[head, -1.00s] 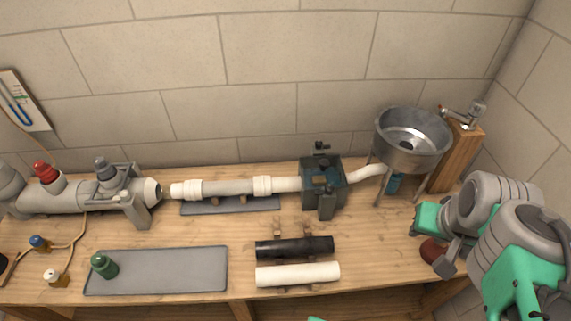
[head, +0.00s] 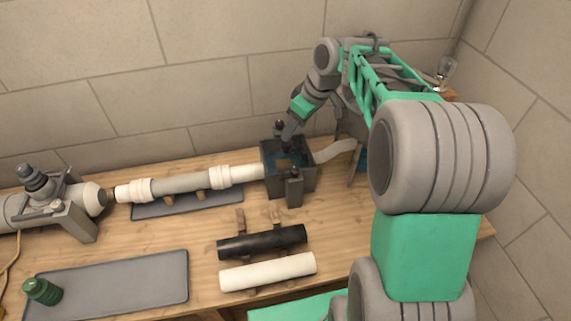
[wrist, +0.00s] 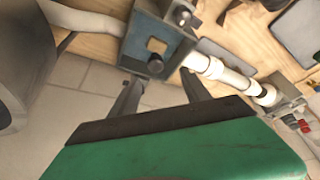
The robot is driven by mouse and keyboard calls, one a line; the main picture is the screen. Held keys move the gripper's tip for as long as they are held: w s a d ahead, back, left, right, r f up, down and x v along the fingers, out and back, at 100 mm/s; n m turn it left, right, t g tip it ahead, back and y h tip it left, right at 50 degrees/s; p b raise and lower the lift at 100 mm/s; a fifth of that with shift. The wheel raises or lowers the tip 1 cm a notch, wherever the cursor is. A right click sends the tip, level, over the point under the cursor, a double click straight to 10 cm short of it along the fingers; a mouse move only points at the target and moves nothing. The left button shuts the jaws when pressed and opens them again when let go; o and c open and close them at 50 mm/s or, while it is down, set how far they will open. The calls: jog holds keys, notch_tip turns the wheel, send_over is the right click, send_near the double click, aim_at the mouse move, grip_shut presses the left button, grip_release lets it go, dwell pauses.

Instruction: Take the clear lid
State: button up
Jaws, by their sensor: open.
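A dark grey box (head: 276,183) stands in the pipe line on the bench, with a bluish see-through top (head: 272,158) that appears to be the clear lid. The lid's edges are hard to make out.
Dark upright clamps stand at the front (head: 294,187) and back of the box. A white pipe (head: 190,183) joins it on the left, and a curved pipe (head: 337,150) on the right. Black (head: 262,242) and white tubes (head: 268,271) lie in front. A grey mat (head: 120,287) is mostly bare.

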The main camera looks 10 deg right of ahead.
aim_at(286, 149)
jog(key=w+f, duration=0.1)
jog(key=w+f+n, duration=0.1)
jog(key=shift+d+f, duration=0.2)
jog(key=shift+f, duration=0.2)
jog(key=x, duration=0.4)
jog(key=p+x, duration=0.1)
jog(key=x, duration=0.1)
jog(key=shift+s+a, duration=0.2)
jog(key=shift+a, duration=0.15)
jog(key=shift+w+f, duration=0.1)
jog(key=shift+f, duration=0.2)
grip_shut()
